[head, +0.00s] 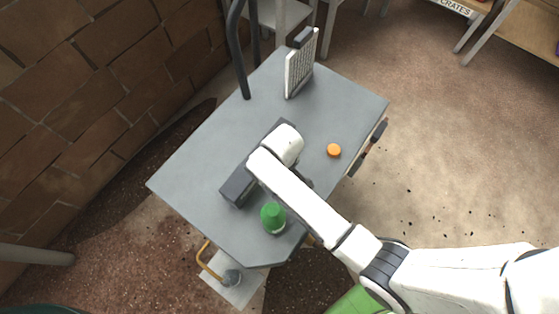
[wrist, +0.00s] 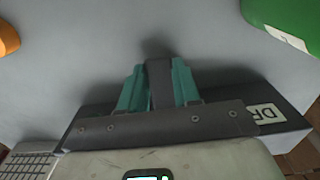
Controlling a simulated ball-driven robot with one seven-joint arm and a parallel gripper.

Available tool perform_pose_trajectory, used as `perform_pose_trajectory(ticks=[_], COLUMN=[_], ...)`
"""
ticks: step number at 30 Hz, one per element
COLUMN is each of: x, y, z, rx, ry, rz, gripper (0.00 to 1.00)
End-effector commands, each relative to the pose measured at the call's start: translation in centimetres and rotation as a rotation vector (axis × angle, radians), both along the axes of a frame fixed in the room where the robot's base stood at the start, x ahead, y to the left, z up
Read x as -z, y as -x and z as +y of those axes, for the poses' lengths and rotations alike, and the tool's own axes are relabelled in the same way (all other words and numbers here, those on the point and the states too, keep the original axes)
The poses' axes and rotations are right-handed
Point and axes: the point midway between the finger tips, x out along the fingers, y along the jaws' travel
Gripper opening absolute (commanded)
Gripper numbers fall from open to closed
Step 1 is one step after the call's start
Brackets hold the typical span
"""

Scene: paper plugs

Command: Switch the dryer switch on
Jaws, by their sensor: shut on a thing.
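The dryer switch (wrist: 159,84) is a dark grey upright block or lever on a long dark box (wrist: 225,82). My gripper (wrist: 158,67) has teal fingers on both sides of the switch, shut on it. A white label (wrist: 267,114) on the box reads "DR", with the rest cut off. In the head view the dark box (head: 238,187) lies on the grey table (head: 200,150), and my arm's white wrist hides its middle. The fingers and the switch are hidden there. I cannot tell the switch's position from these views.
A green capped thing (head: 272,216) stands close to the box's near end. An orange disc (head: 334,150) lies to the right. A white gridded panel (head: 301,66) stands at the back. Dark handles (head: 368,147) hang at the table's right edge. Free tabletop lies left of the box.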

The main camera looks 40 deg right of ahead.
Motion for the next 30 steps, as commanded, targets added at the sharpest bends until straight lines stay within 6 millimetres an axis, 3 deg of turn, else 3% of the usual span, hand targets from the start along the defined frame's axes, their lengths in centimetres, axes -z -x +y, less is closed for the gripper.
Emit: perform_pose_trajectory(ticks=[30], x=[-3.0], y=[-0.2], z=[0.0], rx=[-0.001], ry=[0.0], rz=[-0.007], gripper=[0.17])
